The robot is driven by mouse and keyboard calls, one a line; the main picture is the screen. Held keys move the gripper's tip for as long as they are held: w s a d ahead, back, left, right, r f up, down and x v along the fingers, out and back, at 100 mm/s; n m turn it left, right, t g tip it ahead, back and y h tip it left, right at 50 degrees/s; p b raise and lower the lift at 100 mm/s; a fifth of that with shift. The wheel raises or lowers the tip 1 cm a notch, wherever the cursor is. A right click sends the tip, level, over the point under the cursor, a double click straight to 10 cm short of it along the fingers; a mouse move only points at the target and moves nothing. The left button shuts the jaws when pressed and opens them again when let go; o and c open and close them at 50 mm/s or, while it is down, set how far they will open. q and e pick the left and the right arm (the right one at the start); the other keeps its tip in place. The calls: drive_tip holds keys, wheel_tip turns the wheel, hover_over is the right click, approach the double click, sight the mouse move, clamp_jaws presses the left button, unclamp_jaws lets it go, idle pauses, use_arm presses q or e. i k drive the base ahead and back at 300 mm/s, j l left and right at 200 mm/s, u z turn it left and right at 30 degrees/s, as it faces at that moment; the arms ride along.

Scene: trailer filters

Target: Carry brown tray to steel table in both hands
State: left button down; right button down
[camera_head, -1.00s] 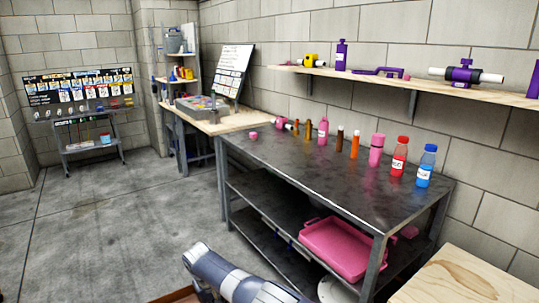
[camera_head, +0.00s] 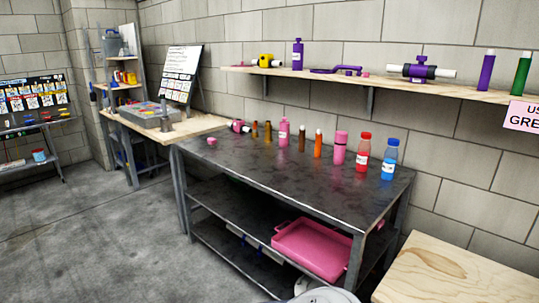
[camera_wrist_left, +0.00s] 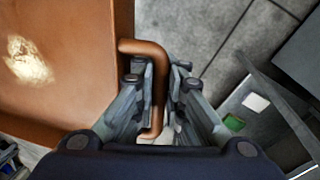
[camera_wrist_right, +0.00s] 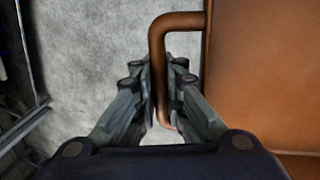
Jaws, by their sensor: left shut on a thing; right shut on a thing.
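The brown tray (camera_wrist_left: 60,75) fills the left of the left wrist view and the right side of the right wrist view (camera_wrist_right: 265,80). The part that shows is bare, with a bright glare spot. My left gripper (camera_wrist_left: 160,88) is shut on one bar handle of the tray. My right gripper (camera_wrist_right: 160,85) is shut on the opposite handle. The tray is held above a grey floor. Neither the tray nor my grippers show in the head view. The steel table (camera_head: 255,183) stands ahead, with a dark worn top.
Several bottles and tubes, including a blue bottle (camera_head: 389,160) and a red bottle (camera_head: 363,157), line the table's back edge; its front is clear. A pink tray (camera_head: 312,248) lies on a lower shelf. A wooden table (camera_head: 455,275) is at right. Open floor (camera_head: 90,225) lies left.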

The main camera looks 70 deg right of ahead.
sight(271, 167)
drive_tip(key=i+l, duration=0.25)
drive_tip(key=i, duration=0.25)
drive_tip(key=i+l, duration=0.2)
drive_tip(key=i, duration=0.3)
drive_tip(key=i+l+z, duration=0.1)
drive_tip(key=i, duration=0.4)
drive_tip(key=i+l+z, duration=0.1)
drive_tip(key=i, duration=0.45)
drive_tip(key=i+z, duration=0.1)
drive_tip(key=z, duration=0.4)
drive_tip(key=i+z, duration=0.15)
drive_tip(key=z, duration=2.45)
drive_tip(key=k, duration=0.05)
